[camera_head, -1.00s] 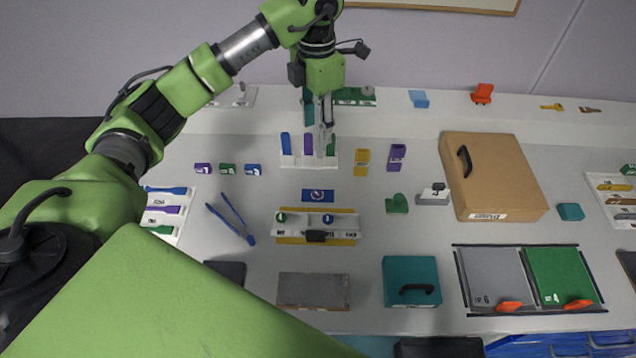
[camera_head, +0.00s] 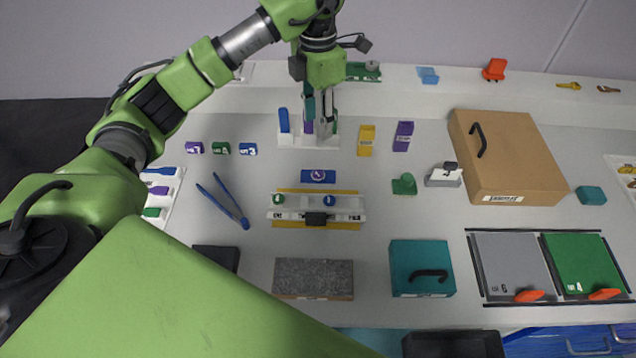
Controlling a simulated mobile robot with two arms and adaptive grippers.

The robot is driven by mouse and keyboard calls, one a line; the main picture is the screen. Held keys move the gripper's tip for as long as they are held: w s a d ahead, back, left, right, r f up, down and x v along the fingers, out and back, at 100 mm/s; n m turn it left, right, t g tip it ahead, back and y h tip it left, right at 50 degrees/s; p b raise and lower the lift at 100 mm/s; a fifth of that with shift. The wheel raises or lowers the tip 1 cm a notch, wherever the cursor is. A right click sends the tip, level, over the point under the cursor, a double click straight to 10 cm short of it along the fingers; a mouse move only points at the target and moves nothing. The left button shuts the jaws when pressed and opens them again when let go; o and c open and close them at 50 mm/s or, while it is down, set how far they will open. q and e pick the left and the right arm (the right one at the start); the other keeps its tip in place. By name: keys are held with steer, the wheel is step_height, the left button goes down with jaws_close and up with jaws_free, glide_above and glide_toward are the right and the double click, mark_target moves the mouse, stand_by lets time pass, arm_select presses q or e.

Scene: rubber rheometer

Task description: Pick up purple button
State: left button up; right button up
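Several purple things show, and I cannot tell for sure which is the button. A purple piece (camera_head: 308,127) stands upright in a white holder (camera_head: 289,142), beside a blue piece (camera_head: 284,120). A purple upright block (camera_head: 403,136) stands to the right, and a small purple labelled box (camera_head: 194,147) lies to the left. My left gripper (camera_head: 318,120) points down at the white holder, its fingers just over or in front of the purple piece and the holder's right part. They partly hide it; I cannot tell whether they touch or grip anything. My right gripper is not in view.
A yellow block (camera_head: 366,140) stands close right of the holder. In front are a blue plate (camera_head: 318,176) and a white-and-yellow fixture (camera_head: 350,211). Blue tweezers (camera_head: 230,205) lie left, and a large brown box (camera_head: 530,160) stands right.

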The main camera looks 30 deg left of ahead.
arm_select(q)
step_height(320, 180, down, 2)
steer(key=p, duration=0.1)
glide_above(318, 174)
steer(key=f, duration=0.8)
steer(key=shift+w+a+f, duration=0.15)
steer(key=shift+w+f, duration=0.1)
steer(key=shift+f, duration=0.1)
steer(key=f, duration=0.1)
steer(key=f+p, duration=0.2)
steer(key=f, duration=0.1)
steer(key=shift+s, duration=0.25)
steer(key=shift+f, duration=0.55)
steer(key=c, duration=0.9)
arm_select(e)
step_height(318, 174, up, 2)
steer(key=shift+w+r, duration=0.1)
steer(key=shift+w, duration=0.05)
